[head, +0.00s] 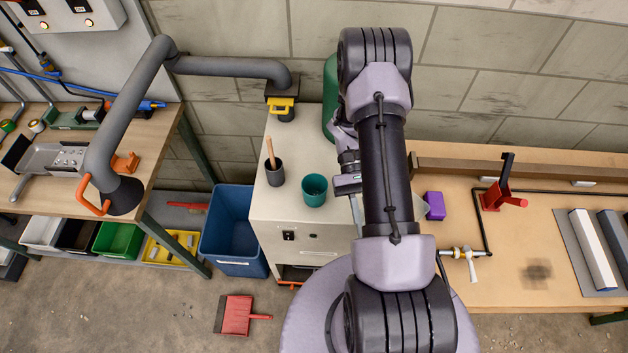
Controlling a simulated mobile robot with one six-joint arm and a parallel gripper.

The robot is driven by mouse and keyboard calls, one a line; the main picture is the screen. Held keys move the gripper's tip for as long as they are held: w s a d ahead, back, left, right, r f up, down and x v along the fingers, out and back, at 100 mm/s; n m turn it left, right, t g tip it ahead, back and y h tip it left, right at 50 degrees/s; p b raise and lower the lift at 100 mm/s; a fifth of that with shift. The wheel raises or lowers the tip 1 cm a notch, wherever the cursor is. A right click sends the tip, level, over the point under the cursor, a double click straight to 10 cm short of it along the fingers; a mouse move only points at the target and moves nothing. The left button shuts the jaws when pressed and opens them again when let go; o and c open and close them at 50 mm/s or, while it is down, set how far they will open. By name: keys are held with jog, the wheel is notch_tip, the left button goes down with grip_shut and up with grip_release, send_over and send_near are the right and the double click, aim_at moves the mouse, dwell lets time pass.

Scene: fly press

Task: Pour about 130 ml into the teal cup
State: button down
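The teal cup (314,189) stands upright on the top of a pale cabinet (270,214), near its front edge. I cannot tell what is inside it. My gripper (348,184) is just right of the cup, mostly hidden behind my own arm. Its fingers cannot be made out, so I cannot tell whether it is open or shut on something. A pale grey edge shows below it, and a pale translucent piece (421,206) shows right of my arm; I cannot tell what they belong to. No pouring vessel is clearly visible.
A dark cup with a wooden stick (274,172) stands left of the teal cup. A green container (330,95) is partly hidden behind my arm. A grey duct (225,66) ends above the cabinet's back. A purple block (435,205) and red press (498,190) are on the right bench.

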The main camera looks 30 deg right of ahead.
jog(key=w+r+m+t+y+p, duration=0.4)
jog(key=w+m+t+y, duration=0.5)
jog(key=w+m+t, duration=0.6)
jog(key=w+d+r+m+t+h+p, duration=0.2)
jog(key=w+d+r+m+t, duration=0.3)
jog(key=d, duration=0.5)
jog(key=w+d+r+m+t+h+p, duration=0.1)
jog(key=w+d+r+m+t+h, duration=0.4)
jog(key=d, duration=0.5)
jog(key=shift+w+d+r+m+h+p, duration=0.3)
jog(key=shift+w+r+m+p, duration=0.1)
jog(key=shift+w+m, duration=0.8)
jog(key=shift+s+a, duration=0.15)
